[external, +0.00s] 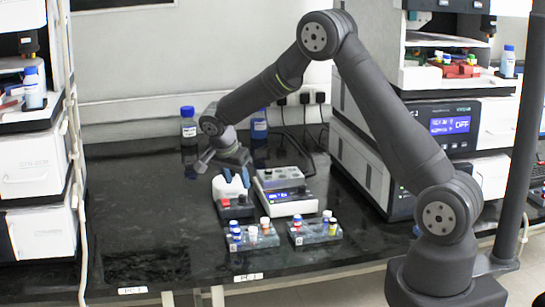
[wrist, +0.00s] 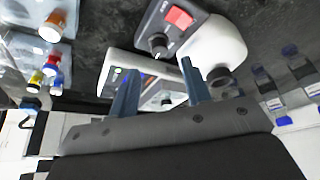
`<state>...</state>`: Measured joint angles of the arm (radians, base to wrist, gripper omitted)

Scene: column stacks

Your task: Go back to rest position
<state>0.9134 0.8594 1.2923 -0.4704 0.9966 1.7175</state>
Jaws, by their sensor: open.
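My gripper (external: 231,176) points down over the back of the dark bench, just above a white rounded device (external: 229,188). In the wrist view its two blue-grey fingers (wrist: 158,90) stand apart with nothing held between them. The white device (wrist: 214,45) and its dark base with a red button (wrist: 180,18) lie beyond the fingers. I cannot tell whether a finger touches the white device.
A white instrument with a blue display (external: 287,190) stands right of the gripper. Two vial racks (external: 250,240) (external: 315,234) sit in front. Blue-capped bottles (external: 188,127) stand behind. Large analyzers flank the bench. The bench's left part (external: 140,220) is clear.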

